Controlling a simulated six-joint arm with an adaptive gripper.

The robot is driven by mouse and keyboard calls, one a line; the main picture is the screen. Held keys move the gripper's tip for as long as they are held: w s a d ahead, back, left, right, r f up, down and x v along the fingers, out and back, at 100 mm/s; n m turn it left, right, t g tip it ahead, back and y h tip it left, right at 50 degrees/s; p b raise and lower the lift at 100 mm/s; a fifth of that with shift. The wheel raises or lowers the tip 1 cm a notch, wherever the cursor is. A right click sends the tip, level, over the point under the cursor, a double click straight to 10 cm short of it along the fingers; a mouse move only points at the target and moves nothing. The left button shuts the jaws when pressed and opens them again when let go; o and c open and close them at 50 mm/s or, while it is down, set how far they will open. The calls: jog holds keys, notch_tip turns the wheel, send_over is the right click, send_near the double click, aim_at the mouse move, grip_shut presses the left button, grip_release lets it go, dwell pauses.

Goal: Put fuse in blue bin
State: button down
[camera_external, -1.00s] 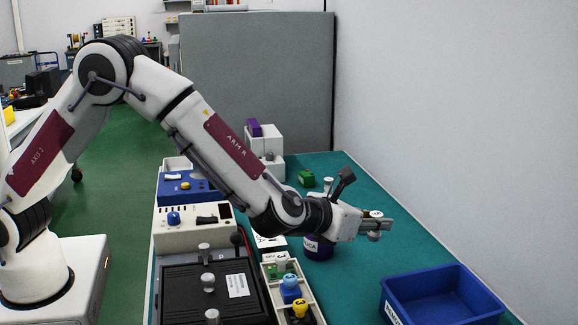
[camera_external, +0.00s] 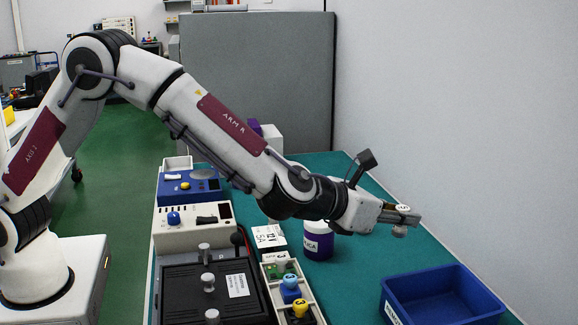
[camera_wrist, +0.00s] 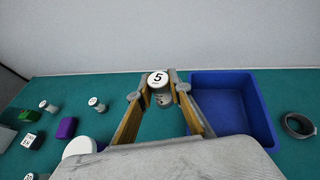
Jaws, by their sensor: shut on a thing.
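My gripper (camera_external: 402,214) is shut on a small fuse (camera_wrist: 158,80) with a white round top marked 5. In the wrist view the fuse sits between the two fingertips, with its grey body partly hidden by them. The blue bin (camera_external: 438,276) stands on the green table at the front right, and my gripper is above and behind its left part in the external view. In the wrist view the bin (camera_wrist: 262,108) is just right of the fingers. The inside of the bin that shows looks empty.
A purple labelled jar (camera_external: 318,240) stands left of my gripper. A compartment tray (camera_external: 277,290) and a black panel (camera_external: 180,290) lie further left. The wrist view shows a grey ring (camera_wrist: 299,125) right of the bin and several small items at left, including a purple block (camera_wrist: 67,128).

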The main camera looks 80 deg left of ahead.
jog(key=d+r+m+h, duration=0.1)
jog(key=d+r, duration=0.3)
jog(key=d, duration=0.1)
jog(key=shift+w+d+r+m+t+h, duration=0.3)
jog(key=shift+w+m+h, duration=0.1)
jog(key=shift+w, duration=0.05)
notch_tip(320, 180, down, 6)
jog(key=shift+f, duration=0.15)
jog(key=shift+f, duration=0.1)
dwell(0.3)
jog(key=shift+f, duration=1.8)
jog(key=shift+f, duration=0.55)
jog(key=c, duration=1.8)
grip_release()
jog(key=shift+c, duration=0.2)
